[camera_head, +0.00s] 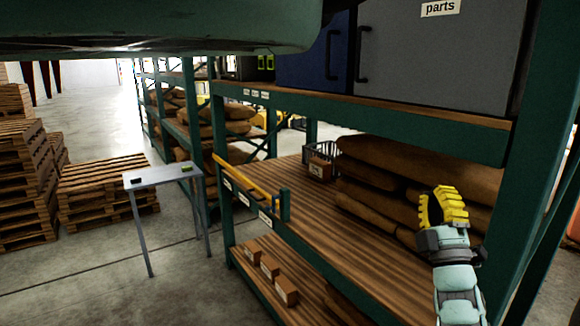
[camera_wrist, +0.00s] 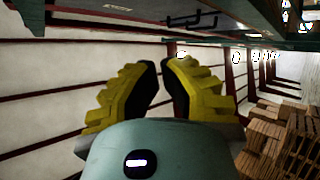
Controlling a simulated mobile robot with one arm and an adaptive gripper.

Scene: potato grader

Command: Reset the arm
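My gripper (camera_head: 445,207), with yellow ribbed fingers and dark inner pads, is at the right in the head view. It appears in front of the shelf bay with brown sacks (camera_head: 388,158), above the wooden shelf deck. My pale green arm links run down from it to the bottom edge. In the wrist view the two fingers (camera_wrist: 161,72) stand apart with a gap between them, narrow at the tips. Nothing is held between them.
Green rack posts and beams (camera_head: 365,112) surround the arm, with grey and blue cabinets (camera_head: 435,55) above. A wire basket (camera_head: 322,160) and small boxes (camera_head: 270,267) sit on the shelves. A small table (camera_head: 163,175) and pallets (camera_head: 105,185) stand left; floor between is clear.

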